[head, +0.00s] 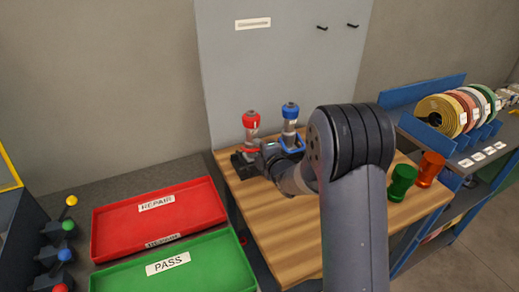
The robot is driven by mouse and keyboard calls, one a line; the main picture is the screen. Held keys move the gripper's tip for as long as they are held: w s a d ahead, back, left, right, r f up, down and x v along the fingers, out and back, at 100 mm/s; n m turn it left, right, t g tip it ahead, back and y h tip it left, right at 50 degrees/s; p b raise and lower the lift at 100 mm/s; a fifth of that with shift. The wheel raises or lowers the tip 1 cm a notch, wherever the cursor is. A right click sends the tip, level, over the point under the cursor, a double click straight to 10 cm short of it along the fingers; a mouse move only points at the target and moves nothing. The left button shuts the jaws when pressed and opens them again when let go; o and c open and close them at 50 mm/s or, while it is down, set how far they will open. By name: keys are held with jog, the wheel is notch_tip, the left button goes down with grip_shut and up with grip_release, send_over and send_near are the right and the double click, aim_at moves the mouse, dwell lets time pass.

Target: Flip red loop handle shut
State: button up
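A pump with a red knob (251,121) stands upright at the back of the wooden bench in the head view. A small part of a red loop handle (251,150) shows at its base. To its right stands a pump with a blue knob (290,110) and a blue loop handle (297,148). My gripper (243,163) is low at the base of the red pump, close to the red loop. My own arm hides part of the bench, and the fingers are too small and dark to tell open from shut or whether they touch the loop.
A red REPAIR tray (120,222) and a green PASS tray (205,265) lie to the left. A green cup (402,181) and an orange cup (428,168) stand on the right of the wooden bench (265,215). A grey board (285,65) rises behind the pumps.

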jog(key=b+v, duration=0.2)
jog(key=v, duration=0.8)
jog(key=shift+s, duration=0.25)
jog(key=shift+d+r, duration=0.1)
